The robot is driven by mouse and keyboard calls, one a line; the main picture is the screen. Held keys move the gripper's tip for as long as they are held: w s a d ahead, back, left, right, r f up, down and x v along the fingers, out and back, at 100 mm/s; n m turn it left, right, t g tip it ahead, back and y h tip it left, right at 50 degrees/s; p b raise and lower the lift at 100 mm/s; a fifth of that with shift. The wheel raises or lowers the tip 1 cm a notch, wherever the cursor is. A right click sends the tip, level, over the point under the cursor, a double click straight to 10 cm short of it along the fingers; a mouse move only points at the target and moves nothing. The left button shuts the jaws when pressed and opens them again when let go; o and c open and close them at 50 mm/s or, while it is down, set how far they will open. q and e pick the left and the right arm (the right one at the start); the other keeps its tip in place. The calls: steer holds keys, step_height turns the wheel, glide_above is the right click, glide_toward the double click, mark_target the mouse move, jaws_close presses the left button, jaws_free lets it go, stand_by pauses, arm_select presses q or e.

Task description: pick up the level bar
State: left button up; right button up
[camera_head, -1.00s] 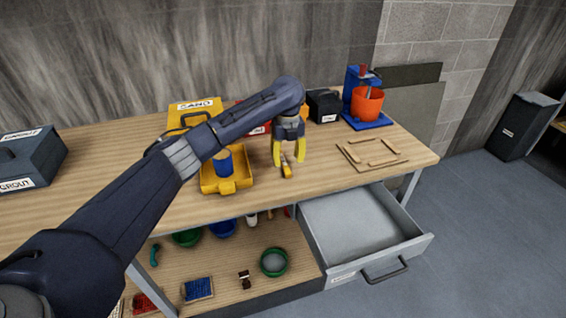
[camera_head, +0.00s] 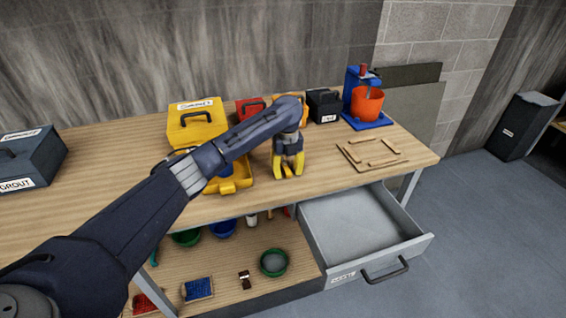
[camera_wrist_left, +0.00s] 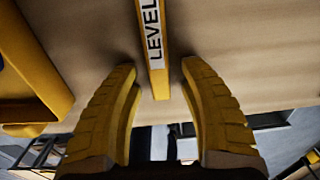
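The level bar (camera_wrist_left: 154,55) is a yellow bar with a white label reading LEVEL. In the left wrist view it lies on the wooden bench, its near end between the two fingers. In the head view it is hidden by my left gripper (camera_head: 288,170). The left gripper (camera_wrist_left: 160,95) is open, with its yellow fingers on either side of the bar and gaps to both. It points down at the bench. My right gripper is in neither view.
A yellow tray (camera_head: 238,184) lies just left of the gripper. A wooden frame (camera_head: 352,158) lies to the right. Boxes, including a yellow one (camera_head: 190,123), and an orange bucket (camera_head: 367,104) stand behind. An open drawer (camera_head: 355,230) juts out below.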

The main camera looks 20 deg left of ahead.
arm_select(q)
jaws_close()
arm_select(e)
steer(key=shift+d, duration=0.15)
